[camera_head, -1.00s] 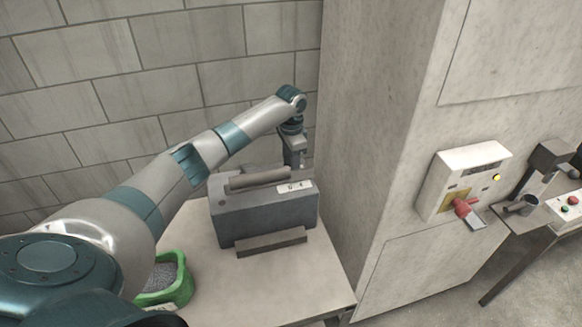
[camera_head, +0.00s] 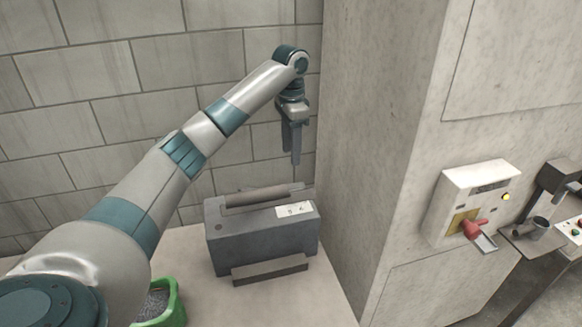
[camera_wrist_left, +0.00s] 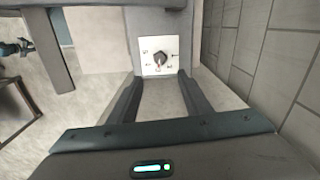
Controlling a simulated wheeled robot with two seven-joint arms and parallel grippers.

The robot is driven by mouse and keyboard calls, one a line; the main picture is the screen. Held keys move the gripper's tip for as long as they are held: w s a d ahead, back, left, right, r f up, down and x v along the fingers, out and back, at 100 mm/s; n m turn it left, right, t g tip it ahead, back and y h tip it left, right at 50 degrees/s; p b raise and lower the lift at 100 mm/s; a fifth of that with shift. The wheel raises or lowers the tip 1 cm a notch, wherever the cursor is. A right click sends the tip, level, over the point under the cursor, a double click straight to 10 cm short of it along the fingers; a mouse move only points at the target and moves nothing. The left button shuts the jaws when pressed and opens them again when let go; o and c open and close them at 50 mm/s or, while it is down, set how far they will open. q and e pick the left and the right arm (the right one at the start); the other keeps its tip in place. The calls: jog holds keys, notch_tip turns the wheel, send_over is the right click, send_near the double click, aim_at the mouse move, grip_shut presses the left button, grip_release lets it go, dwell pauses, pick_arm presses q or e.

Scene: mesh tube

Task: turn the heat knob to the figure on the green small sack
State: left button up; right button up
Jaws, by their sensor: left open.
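A dark grey box-shaped machine (camera_head: 262,240) stands on the table, with a white marked plate (camera_head: 295,210) at its upper right. In the left wrist view a dark round knob (camera_wrist_left: 159,59) sits on a white plate (camera_wrist_left: 146,70) with small figures around it, too small to read surely. My left gripper (camera_head: 295,163) points down above the machine's back right part. In the wrist view its open fingers (camera_wrist_left: 160,78) are empty, with the knob beyond and between them, apart.
A grey column (camera_head: 375,130) rises close to the right of the machine. A white wall box (camera_head: 465,205) with a red handle (camera_head: 475,228) and yellow light is farther right. A block wall stands behind. The table (camera_head: 215,300) is bare in front of the machine.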

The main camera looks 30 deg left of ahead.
pick_arm(q)
jog(key=shift+r, duration=1.15)
jog(key=shift+f, duration=0.1)
